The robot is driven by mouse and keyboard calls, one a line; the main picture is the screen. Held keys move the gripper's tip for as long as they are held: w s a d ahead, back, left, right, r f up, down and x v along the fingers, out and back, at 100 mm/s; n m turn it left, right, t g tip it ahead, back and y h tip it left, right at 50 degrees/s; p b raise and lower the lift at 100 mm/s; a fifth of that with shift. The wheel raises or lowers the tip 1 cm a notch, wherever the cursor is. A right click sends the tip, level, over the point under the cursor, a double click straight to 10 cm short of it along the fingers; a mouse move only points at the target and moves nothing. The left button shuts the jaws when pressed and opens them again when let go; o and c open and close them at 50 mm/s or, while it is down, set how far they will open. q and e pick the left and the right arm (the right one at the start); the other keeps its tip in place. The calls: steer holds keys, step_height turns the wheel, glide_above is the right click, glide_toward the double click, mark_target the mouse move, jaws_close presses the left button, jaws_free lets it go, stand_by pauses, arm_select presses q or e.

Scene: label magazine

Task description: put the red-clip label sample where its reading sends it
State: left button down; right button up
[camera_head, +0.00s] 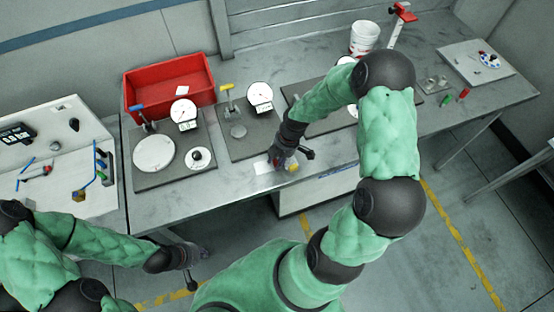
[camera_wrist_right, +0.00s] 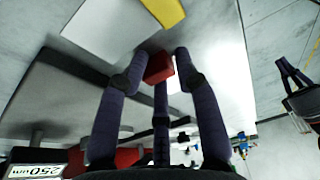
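My right gripper (camera_head: 290,155) is low over the front of the middle bench. In the right wrist view its fingertips (camera_wrist_right: 160,66) are closed around a small red clip (camera_wrist_right: 158,69), one finger on each side. The label held by the clip is mostly hidden by the fingers. A yellow block (camera_wrist_right: 165,10) lies near a white card (camera_wrist_right: 100,30) beyond the fingertips; the card also shows in the head view (camera_head: 263,167). My left gripper (camera_head: 190,275) hangs in front of the bench; its fingers are too small to read.
Dial gauges (camera_head: 183,112) (camera_head: 260,95) stand on dark mats. A red bin (camera_head: 135,99) is behind them. A white bucket (camera_head: 364,36) stands at the back. A white board (camera_head: 465,68) lies at right. My right arm hides part of the bench.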

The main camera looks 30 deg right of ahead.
steer(key=shift+d+r, duration=0.15)
steer(key=shift+r, duration=0.35)
steer(key=p+v, duration=0.1)
steer(key=v, duration=1)
steer(key=shift+r, duration=0.1)
